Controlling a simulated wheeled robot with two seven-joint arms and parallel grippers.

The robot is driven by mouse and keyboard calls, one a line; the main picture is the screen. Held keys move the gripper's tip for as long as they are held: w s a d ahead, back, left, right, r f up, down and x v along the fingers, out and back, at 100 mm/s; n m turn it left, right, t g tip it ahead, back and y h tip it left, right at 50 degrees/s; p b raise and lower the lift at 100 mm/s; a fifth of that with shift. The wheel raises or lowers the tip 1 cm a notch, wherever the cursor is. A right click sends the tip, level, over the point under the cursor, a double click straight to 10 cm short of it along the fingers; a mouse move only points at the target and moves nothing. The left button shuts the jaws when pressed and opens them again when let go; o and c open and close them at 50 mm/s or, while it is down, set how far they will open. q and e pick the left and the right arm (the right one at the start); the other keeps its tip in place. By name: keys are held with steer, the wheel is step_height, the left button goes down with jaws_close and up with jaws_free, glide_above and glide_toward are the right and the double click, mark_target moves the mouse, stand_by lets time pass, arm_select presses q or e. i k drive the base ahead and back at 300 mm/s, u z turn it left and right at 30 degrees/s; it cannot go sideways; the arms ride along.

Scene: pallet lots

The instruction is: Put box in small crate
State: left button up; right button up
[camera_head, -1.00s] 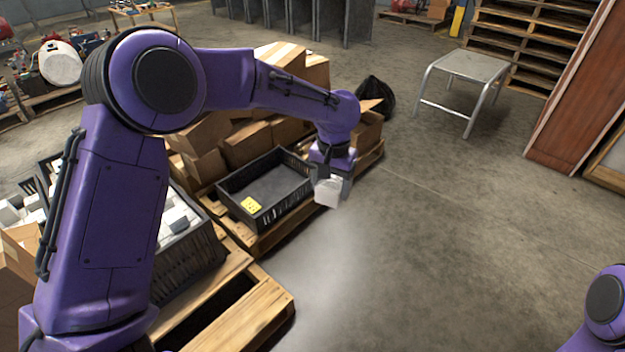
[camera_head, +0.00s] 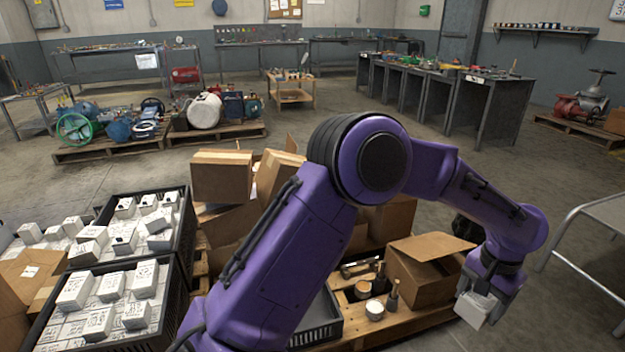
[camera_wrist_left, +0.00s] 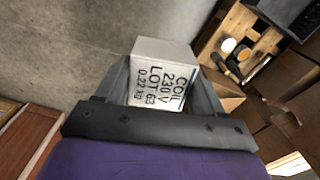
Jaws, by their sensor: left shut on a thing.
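My left gripper (camera_head: 492,290) is shut on a small white box (camera_head: 474,309), held in the air at the right of the head view. In the left wrist view the box (camera_wrist_left: 160,82) sits between both fingers, with black print reading "COIL 230 V LOT 63". The small black crate (camera_head: 324,329) is mostly hidden behind my left arm in the head view; only its right end shows, left of the gripper. A dark crate-like edge (camera_wrist_left: 292,14) shows at the top right of the wrist view. My right gripper is not in view.
Two large black crates (camera_head: 183,262) of white boxes stand at the left. An open cardboard box (camera_head: 424,278) and several small bottles and jars (camera_head: 375,308) stand on a wooden pallet (camera_head: 405,325) beside the gripper.

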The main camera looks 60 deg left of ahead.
mark_target(315, 307)
steer(key=u, duration=0.7)
steer(key=i, duration=1.15)
steer(key=u, duration=0.8)
